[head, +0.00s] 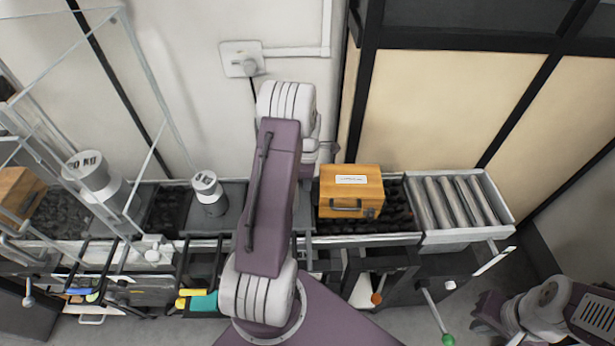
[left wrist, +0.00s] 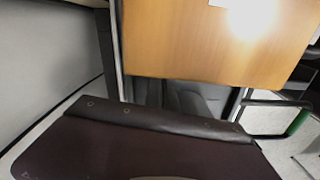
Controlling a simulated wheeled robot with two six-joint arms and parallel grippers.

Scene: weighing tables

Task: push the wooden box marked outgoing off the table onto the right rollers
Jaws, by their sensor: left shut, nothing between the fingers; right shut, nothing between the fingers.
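The wooden box (head: 352,186) stands upright on the dark table section (head: 395,215), just left of the right rollers (head: 455,200). It has a white label on top, too small to read, and a dark handle on its front. In the left wrist view the box (left wrist: 215,50) fills the upper part, very close. My left gripper (left wrist: 165,118) shows there as a dark shut edge below the box; I cannot tell whether it touches. In the head view my left arm hides most of it, beside the box's left side. My right gripper is not in view; only right arm links show at lower right.
A grey cylindrical weight (head: 209,192) stands on a plate left of my arm. A larger weight (head: 90,175) and another wooden box (head: 20,192) are at the far left, behind a clear-framed enclosure. Levers with coloured knobs line the front edge. A wall closes the back.

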